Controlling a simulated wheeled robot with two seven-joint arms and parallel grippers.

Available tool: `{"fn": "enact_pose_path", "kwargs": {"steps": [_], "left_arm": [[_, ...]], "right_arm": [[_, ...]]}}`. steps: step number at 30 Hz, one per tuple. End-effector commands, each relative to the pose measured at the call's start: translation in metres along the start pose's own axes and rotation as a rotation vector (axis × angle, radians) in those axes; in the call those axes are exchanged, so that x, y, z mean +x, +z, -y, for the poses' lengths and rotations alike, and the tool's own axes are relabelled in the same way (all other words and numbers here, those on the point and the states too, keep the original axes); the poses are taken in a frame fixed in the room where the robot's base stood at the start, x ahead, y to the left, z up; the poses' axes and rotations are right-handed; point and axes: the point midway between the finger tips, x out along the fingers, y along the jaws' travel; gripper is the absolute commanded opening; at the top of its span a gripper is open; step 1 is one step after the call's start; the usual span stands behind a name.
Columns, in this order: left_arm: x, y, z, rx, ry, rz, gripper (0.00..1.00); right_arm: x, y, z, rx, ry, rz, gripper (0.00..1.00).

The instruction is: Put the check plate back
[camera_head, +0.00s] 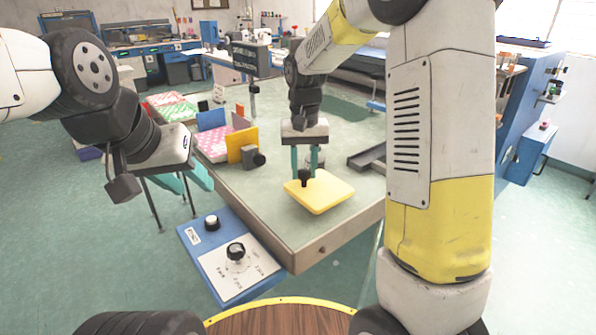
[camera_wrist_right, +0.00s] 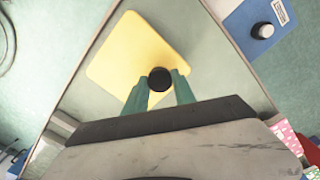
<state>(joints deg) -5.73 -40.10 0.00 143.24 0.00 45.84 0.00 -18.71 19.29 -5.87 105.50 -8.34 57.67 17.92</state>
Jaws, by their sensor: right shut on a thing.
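The check plate is a yellow square plate (camera_head: 322,194) with a black knob on top. It is at the front part of the green-topped table (camera_head: 285,222). My right gripper (camera_head: 305,176) points down over it and is shut on the black knob. The right wrist view shows the plate (camera_wrist_right: 135,55) and the knob (camera_wrist_right: 160,79) between the teal fingertips. I cannot tell whether the plate touches the table. My left gripper (camera_head: 200,182) is off the table's left side, with its teal fingers apart and nothing between them.
A yellow block (camera_head: 240,145) with a grey cylinder stands left of the plate, near pink and green patterned pads (camera_head: 212,143). A dark grey tray (camera_head: 367,157) lies to the right. A blue control box (camera_head: 232,262) with knobs is at the table's front left.

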Motion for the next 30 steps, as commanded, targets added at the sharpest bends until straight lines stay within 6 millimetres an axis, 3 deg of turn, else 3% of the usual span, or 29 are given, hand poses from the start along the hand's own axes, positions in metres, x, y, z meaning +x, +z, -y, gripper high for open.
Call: {"fn": "enact_pose_path", "kwargs": {"steps": [4,11,22,23,24,26,30], "left_arm": [[0.000,0.000,0.000,0.000,0.000,0.000,0.40],[0.000,0.000,0.000,0.000,0.000,0.000,0.40],[0.000,0.000,0.000,0.000,0.000,0.000,0.40],[0.000,0.000,0.000,0.000,0.000,0.000,0.40],[0.000,0.000,0.000,0.000,0.000,0.000,0.40],[0.000,0.000,0.000,0.000,0.000,0.000,0.40],[0.000,0.000,0.000,0.000,0.000,0.000,0.40]], "right_arm": [[0.002,-0.011,0.003,0.000,0.000,0.001,0.00],[0.035,-0.009,0.003,0.001,0.001,0.002,0.00],[0.040,-0.009,0.003,0.000,0.001,0.000,0.00],[0.039,-0.009,0.003,0.000,0.000,0.000,0.37],[0.039,-0.009,0.003,0.000,0.000,0.000,0.45],[0.039,-0.009,0.003,0.000,0.000,0.000,0.53],[0.039,-0.009,0.003,0.000,0.000,0.000,0.53]]}}
